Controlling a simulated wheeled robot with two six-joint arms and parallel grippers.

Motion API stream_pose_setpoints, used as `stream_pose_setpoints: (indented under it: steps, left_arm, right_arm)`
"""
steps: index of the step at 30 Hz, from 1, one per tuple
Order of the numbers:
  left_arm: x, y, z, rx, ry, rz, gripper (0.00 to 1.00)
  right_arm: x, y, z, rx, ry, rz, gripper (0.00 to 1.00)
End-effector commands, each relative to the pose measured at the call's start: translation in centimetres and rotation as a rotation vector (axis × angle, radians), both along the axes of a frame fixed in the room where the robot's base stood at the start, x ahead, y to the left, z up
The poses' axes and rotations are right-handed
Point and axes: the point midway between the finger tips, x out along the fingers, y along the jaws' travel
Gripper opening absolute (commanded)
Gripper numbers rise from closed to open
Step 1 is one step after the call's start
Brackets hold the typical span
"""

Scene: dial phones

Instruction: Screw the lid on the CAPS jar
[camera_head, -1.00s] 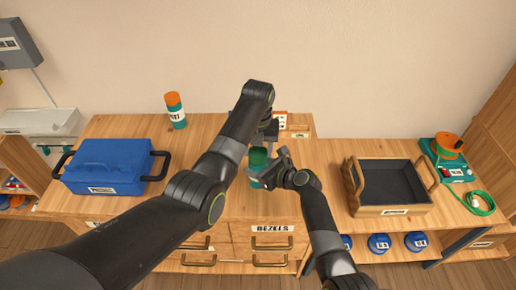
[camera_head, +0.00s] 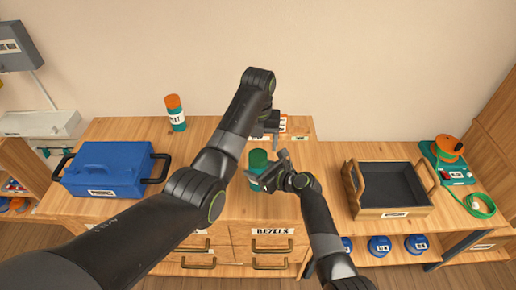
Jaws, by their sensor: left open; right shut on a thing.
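A green jar (camera_head: 258,161) stands at the middle of the wooden counter, with a pale label low on its side that I cannot read. Its darker green top looks like a lid, but I cannot tell how it is seated. My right gripper (camera_head: 268,175) is shut on the jar from its right side. My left gripper (camera_head: 266,132) is open above and behind the jar, apart from it, and partly hidden by its own arm.
A teal jar with an orange top (camera_head: 175,112) stands at the back left. A blue case (camera_head: 107,168) is on the left, an open wooden tray (camera_head: 394,212) on the right, and an orange-and-green dial phone (camera_head: 449,150) at the far right. Labelled cards (camera_head: 298,126) lie behind my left gripper.

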Motion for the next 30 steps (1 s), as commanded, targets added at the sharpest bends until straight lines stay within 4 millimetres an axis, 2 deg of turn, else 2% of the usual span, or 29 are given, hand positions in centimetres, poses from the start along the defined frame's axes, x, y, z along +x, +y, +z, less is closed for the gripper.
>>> stream_pose_setpoints:
  steps: [9, 11, 16, 20, 30]
  left_arm:
    - [-0.01, 0.03, 0.5, 0.0, 0.0, 0.0, 0.72]
    - [-0.01, 0.03, 0.49, 0.0, 0.0, 0.002, 0.69]
    - [-0.01, 0.03, 0.53, 0.0, 0.0, 0.071, 0.69]
    - [0.0, 0.03, 0.65, 0.0, 0.0, 0.219, 0.69]
    - [0.01, 0.03, 1.02, 0.0, 0.0, 0.755, 0.69]
  right_arm:
    - [-0.02, -0.01, -0.05, 0.0, 0.001, 0.0, 0.0]
    - [-0.02, -0.01, -0.05, 0.0, 0.001, 0.0, 0.0]
    - [-0.02, -0.01, -0.05, 0.0, 0.001, 0.0, 0.0]
    - [-0.02, -0.01, -0.05, 0.0, 0.001, 0.0, 0.0]
    - [-0.02, 0.0, -0.04, 0.0, 0.001, 0.0, 0.0]
